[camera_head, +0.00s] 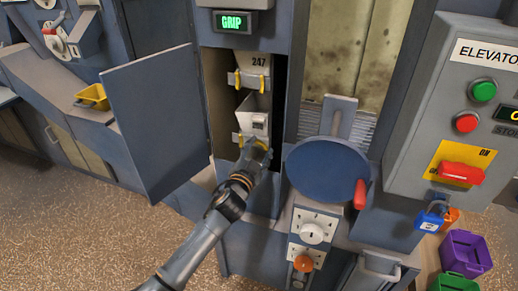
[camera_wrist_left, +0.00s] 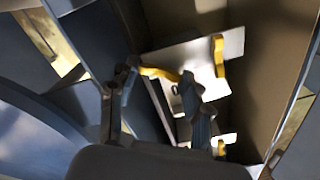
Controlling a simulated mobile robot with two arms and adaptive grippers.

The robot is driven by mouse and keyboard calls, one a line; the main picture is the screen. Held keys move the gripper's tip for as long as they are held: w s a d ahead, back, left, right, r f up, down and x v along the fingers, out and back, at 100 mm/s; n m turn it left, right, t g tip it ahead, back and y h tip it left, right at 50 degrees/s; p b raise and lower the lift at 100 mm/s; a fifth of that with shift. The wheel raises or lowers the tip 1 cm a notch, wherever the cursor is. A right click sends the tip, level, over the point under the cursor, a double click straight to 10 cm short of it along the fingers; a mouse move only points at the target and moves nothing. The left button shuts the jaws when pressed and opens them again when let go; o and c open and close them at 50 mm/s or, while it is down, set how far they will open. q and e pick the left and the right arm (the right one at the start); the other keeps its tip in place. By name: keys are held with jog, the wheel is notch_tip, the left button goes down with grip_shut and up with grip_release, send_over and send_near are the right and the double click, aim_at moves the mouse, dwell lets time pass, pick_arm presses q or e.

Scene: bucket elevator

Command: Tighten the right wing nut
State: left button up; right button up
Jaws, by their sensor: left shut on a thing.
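Inside the open cabinet, an upper pale bucket (camera_head: 254,62) marked 247 has two yellow wing nuts at its lower edge. A lower pale bucket (camera_head: 252,103) sits beneath it. My left gripper (camera_head: 257,151) reaches into the opening at the lower bucket's base, toward its right side. In the left wrist view, my left gripper (camera_wrist_left: 160,95) is shut with a yellow wing nut (camera_wrist_left: 160,73) between its fingers. Another yellow wing nut (camera_wrist_left: 220,55) shows beyond, on a pale plate. The fingers partly hide the held wing nut. My right gripper is not in view.
The cabinet door (camera_head: 155,115) stands open on the left. A blue disc (camera_head: 327,170) with a red handle is close on the right. The control panel (camera_head: 470,110) and a purple crate (camera_head: 466,253) are farther right.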

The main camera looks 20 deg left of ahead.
pick_arm(q)
jog(key=m+p, duration=0.1)
jog(key=m, duration=0.5)
jog(key=shift+m, duration=0.3)
jog(key=shift+m+p, duration=0.35)
jog(key=shift+m, duration=1.85)
jog(key=o, duration=1.2)
jog(key=shift+c, duration=0.2)
jog(key=s, duration=1.2)
jog(key=shift+a, duration=0.2)
jog(key=shift+f, duration=0.1)
